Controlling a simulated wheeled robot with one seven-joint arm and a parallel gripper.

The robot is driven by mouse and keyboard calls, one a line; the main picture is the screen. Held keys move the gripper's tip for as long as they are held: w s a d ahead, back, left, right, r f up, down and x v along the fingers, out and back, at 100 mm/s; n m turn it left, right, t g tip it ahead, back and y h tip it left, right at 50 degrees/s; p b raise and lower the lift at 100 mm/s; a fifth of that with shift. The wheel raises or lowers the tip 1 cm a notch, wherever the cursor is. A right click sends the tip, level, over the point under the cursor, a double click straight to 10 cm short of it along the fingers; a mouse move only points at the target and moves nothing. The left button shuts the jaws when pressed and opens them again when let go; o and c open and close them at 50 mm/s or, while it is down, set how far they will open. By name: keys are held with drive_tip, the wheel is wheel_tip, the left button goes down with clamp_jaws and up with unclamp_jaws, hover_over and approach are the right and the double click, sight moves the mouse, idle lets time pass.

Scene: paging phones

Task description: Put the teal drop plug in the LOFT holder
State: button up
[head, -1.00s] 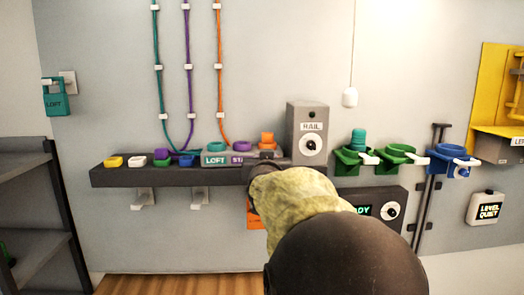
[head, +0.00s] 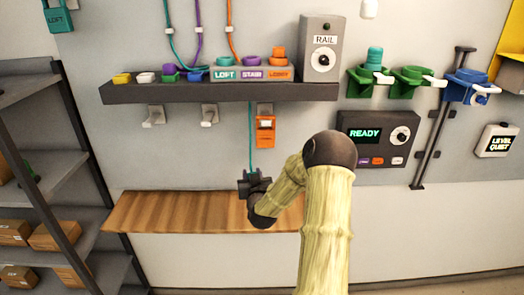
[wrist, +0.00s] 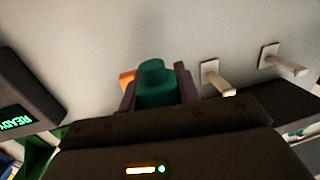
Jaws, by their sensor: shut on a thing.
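My gripper (head: 254,180) is below the dark shelf, above the wooden ledge, with a thin teal cord (head: 250,125) running straight down to it from the shelf. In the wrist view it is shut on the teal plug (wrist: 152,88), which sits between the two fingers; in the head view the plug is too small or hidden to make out. The LOFT holder (head: 226,75), with a teal label and a teal ring on top, stands on the shelf, above and left of my gripper. It is beside the purple STAIR holder (head: 251,75) and the orange LOBBY holder (head: 280,75).
The dark shelf (head: 150,94) overhangs my gripper, with pale pegs (head: 153,116) under it. An orange tag (head: 265,130) hangs close by. The grey RAIL box (head: 321,50) stands right of the holders. The wooden ledge (head: 165,212) below is bare.

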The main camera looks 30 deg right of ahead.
drive_tip(key=s+a+f+n+t+y+b, duration=0.1)
drive_tip(key=s+a+f+n+y, duration=0.15)
drive_tip(key=a+f, duration=0.75)
drive_tip(key=s+a+f+n+y+b, duration=0.1)
drive_tip(key=s+a+f+n+y, duration=0.2)
drive_tip(key=a+f, duration=0.75)
drive_tip(key=s+a+f+y+b, duration=0.1)
drive_tip(key=s+a+f, duration=0.3)
drive_tip(key=s, duration=0.1)
drive_tip(key=shift+a+f+m, duration=0.2)
drive_tip(key=shift+a+m, duration=0.2)
drive_tip(key=shift+m, duration=0.05)
drive_tip(key=shift+s, duration=0.1)
